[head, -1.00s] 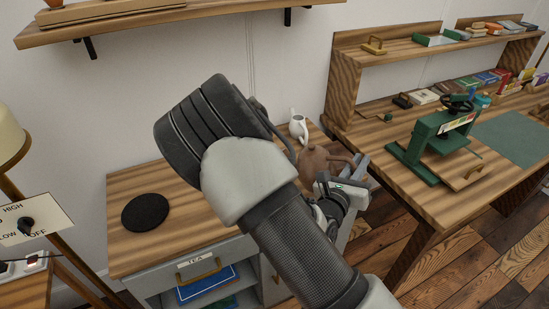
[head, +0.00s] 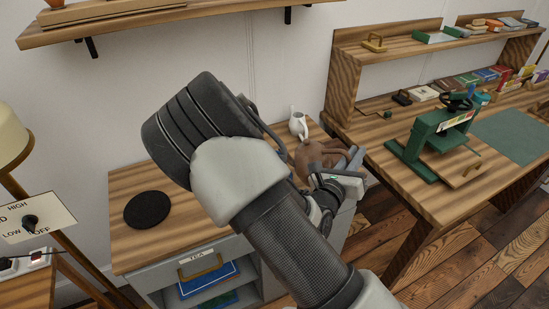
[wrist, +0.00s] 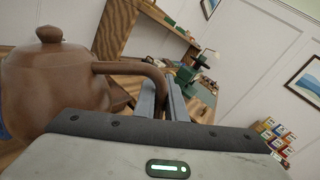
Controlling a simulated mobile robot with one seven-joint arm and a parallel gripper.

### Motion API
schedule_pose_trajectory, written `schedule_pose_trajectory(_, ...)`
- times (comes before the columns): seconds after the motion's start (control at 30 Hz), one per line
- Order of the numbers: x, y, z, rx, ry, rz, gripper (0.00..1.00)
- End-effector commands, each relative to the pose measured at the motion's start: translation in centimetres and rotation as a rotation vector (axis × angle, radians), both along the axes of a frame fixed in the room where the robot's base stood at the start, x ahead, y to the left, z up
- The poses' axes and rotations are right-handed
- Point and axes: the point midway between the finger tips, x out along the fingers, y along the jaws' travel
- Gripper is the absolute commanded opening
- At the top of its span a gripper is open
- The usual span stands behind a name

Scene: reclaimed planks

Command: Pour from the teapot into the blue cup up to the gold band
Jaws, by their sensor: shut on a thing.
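The brown teapot (head: 312,154) is in my gripper above the right end of the cabinet top. My gripper (head: 352,160) is shut on its handle, as the wrist view shows with the fingers (wrist: 166,98) around the handle's outer part. The teapot (wrist: 52,85) fills the left of the wrist view, lid on. The room looks slanted against it there, so the pot appears tilted. Its spout is out of sight. I cannot make out the blue cup or its gold band; only a blue sliver (wrist: 3,131) shows at the wrist view's left edge. No stream of liquid is visible.
A black round mat (head: 147,209) lies at left. The workbench with a green press (head: 432,140) stands to the right. My arm hides the cabinet's middle.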

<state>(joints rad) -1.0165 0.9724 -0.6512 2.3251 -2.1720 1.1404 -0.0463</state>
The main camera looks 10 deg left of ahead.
Motion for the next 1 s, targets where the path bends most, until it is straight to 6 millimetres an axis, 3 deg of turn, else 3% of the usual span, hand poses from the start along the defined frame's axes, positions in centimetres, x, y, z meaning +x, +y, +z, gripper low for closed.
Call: schedule_pose_trajectory(1.0,0.55,0.93,1.01,-0.059,0.023,-0.001,0.0)
